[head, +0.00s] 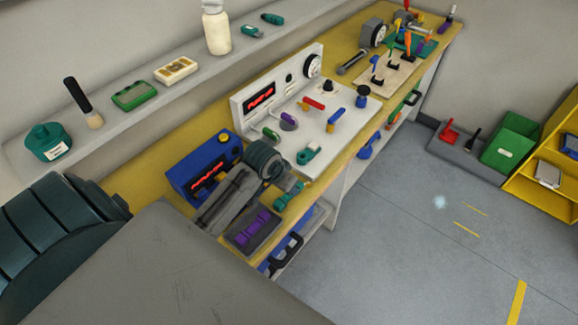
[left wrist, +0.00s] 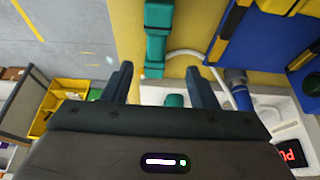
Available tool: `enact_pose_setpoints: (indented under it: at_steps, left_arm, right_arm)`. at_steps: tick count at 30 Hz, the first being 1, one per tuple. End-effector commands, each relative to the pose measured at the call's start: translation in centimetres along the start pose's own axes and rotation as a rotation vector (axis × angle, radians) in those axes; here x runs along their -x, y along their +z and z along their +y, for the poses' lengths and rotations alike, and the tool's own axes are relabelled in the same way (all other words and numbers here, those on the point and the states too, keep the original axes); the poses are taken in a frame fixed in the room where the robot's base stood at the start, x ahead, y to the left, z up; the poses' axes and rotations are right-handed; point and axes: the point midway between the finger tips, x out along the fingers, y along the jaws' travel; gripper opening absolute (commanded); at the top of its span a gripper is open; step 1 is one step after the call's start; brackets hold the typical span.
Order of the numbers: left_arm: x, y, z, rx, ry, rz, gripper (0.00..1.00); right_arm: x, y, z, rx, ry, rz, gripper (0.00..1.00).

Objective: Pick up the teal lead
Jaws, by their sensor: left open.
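The teal lead (head: 289,196) lies at the front edge of the yellow bench in the head view. In the left wrist view a teal bar-shaped body (left wrist: 158,38), which looks like this lead, lies just beyond the fingertips. A pale cable runs close beside it. My left gripper (head: 288,181) is above the bench next to the teal lead and partly hidden by its own wrist. In the left wrist view the left gripper (left wrist: 161,80) has its two fingers spread with nothing held between them. My right gripper is in neither view.
A blue meter (head: 206,168) stands left of my left wrist. A dark tray (head: 236,236) holds a purple lead (head: 251,225). A white panel (head: 338,142) behind carries switches and another teal piece (head: 307,155). The floor right of the bench is mostly clear.

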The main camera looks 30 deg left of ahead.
Motion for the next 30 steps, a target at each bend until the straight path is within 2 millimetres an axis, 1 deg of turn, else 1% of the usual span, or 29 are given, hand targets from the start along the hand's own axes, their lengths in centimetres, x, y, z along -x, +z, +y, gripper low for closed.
enact_pose_setpoints:
  at_steps: [1, 5, 6, 8, 11, 18, 19, 23, 24, 26, 27, 30]
  left_arm:
    - [-0.3, 0.3, 0.3, 0.004, 0.004, -0.006, 0.53]
    - [-2.2, 1.0, 0.8, 0.004, 0.004, -0.007, 0.53]
    - [-2.9, 1.0, 0.7, 0.003, 0.002, -0.004, 0.53]
    - [-3.6, 0.9, 0.7, 0.002, 0.002, -0.003, 0.53]
    - [-4.4, 1.0, 0.7, 0.002, 0.002, -0.003, 0.53]
    - [-4.6, 1.0, 0.7, 0.001, 0.001, -0.001, 0.53]
    - [-4.6, 1.0, 0.7, 0.001, 0.001, -0.001, 0.51]
    - [-4.6, 1.0, 0.7, 0.001, 0.001, -0.001, 0.25]
    - [-4.6, 1.0, 0.7, 0.001, 0.001, -0.001, 0.17]
    - [-4.6, 1.0, 0.7, 0.001, 0.001, -0.001, 0.06]
    - [-4.6, 1.0, 0.7, 0.001, 0.001, -0.001, 0.04]
    - [-4.6, 1.0, 0.7, 0.001, 0.001, -0.001, 0.04]
  right_arm:
    - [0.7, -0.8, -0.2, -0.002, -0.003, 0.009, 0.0]
    - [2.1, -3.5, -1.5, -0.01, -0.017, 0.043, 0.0]
    - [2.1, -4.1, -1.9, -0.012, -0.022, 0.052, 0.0]
    - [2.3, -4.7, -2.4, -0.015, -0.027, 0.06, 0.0]
    - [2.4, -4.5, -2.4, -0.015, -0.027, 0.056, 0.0]
    - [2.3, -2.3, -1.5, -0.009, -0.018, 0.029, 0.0]
    - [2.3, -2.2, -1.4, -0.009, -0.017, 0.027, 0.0]
    - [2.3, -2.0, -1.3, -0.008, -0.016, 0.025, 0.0]
    - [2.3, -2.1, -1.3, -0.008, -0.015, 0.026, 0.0]
    - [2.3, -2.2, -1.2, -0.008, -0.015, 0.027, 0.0]
    - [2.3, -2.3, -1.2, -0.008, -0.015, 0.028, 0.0]
    - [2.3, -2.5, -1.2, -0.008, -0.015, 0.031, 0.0]
